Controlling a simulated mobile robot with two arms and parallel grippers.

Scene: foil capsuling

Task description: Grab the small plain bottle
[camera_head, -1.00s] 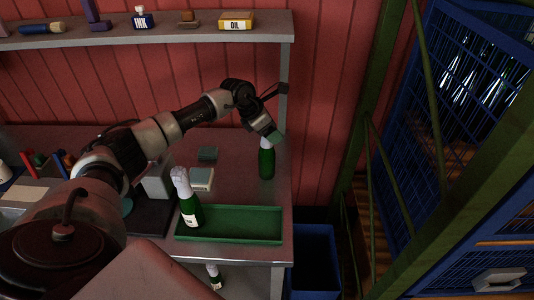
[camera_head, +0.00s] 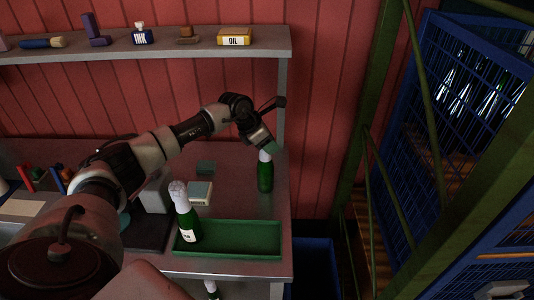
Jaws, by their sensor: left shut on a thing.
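A small plain green bottle (camera_head: 265,176) stands upright on the back right of the workbench, with no label showing. My left gripper (camera_head: 264,150) is over its top from above and is shut on its neck, which the gripper partly hides. My right gripper is not in view.
Small foil-coloured boxes (camera_head: 199,193) lie on the bench left of the plain bottle. A shelf (camera_head: 190,48) with an ink bottle (camera_head: 141,36) and an oil box (camera_head: 234,37) runs above. A blue bin (camera_head: 314,262) stands right of the bench.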

